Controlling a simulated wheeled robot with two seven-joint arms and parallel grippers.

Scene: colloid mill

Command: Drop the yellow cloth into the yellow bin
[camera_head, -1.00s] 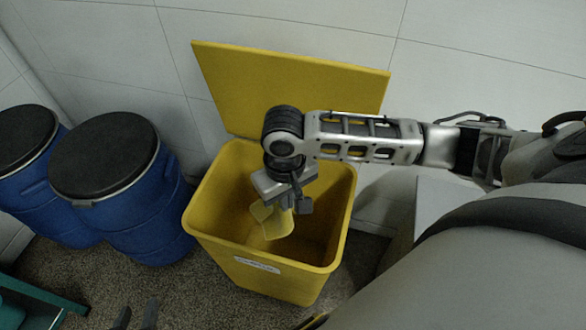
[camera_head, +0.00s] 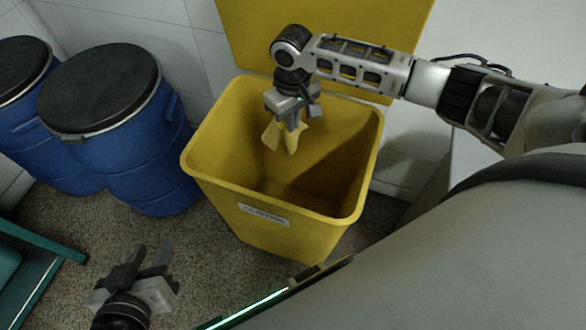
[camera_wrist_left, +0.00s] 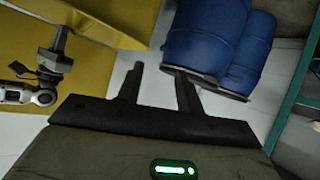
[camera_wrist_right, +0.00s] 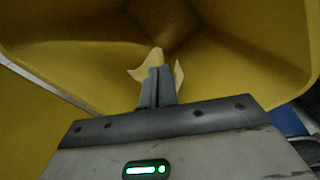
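The yellow bin (camera_head: 215,165) stands open in the middle of the head view, its lid (camera_head: 330,35) raised at the back. My right gripper (camera_head: 290,128) points down over the bin's opening. It is shut on the yellow cloth (camera_head: 271,136), which hangs from its fingers. In the right wrist view the fingers are together with the cloth (camera_wrist_right: 136,74) at their tips, and the inside of the bin (camera_wrist_right: 230,65) lies beyond. My left gripper (camera_head: 152,254) is low at the left front of the bin. Its fingers are apart and empty, as the left wrist view (camera_wrist_left: 157,82) shows.
Two blue drums with black lids (camera_head: 150,165) (camera_head: 45,155) stand left of the bin by the tiled wall. A green-framed item (camera_head: 45,260) is at the lower left. Speckled floor (camera_head: 110,220) is free between it and the bin.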

